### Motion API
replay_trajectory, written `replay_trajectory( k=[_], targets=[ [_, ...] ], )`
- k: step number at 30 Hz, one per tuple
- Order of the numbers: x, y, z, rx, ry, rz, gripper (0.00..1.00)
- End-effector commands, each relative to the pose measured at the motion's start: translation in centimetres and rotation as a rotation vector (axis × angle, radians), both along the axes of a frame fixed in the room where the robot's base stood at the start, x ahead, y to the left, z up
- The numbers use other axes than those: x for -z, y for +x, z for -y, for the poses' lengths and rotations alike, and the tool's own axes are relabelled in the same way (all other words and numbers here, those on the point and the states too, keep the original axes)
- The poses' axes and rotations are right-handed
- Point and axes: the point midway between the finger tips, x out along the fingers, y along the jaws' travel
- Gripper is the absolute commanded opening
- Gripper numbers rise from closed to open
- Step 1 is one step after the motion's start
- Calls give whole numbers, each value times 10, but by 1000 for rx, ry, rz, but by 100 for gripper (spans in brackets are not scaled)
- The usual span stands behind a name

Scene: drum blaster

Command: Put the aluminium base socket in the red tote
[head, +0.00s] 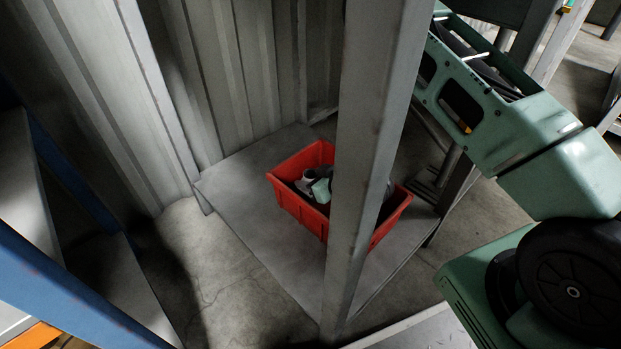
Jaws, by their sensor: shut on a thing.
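The red tote (285,199) stands on a grey surface, its middle hidden by a steel post. Inside its left half is a small cluster of pale and dark parts. A pale green part (321,191) there appears to be my gripper's end, low in the tote and partly behind the post. The fingertips are too small to make out, and the tote's floor is mostly hidden.
The upright steel post (375,130) crosses in front of the tote. Corrugated metal walls (235,75) stand behind and left. The grey surface (245,185) is bare left of the tote. A blue beam (65,290) crosses the lower left.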

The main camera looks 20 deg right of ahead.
Motion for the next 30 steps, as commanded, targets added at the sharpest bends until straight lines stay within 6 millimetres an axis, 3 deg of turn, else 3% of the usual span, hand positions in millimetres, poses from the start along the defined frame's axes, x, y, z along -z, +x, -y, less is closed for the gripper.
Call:
replay_trajectory(
  k=[9, 10, 12, 20, 25, 30],
  targets=[
    [7, 0, 0, 0, 0, 1, 15],
    [7, 0, 0, 0, 0, 0, 45],
    [7, 0, 0, 0, 0, 0, 64],
    [6, 0, 0, 0, 0, 0, 64],
    [-9, 1, 0, 0, 0, 2, 64],
    [-24, -24, 11, 2, -1, -5, 64]
  ],
)
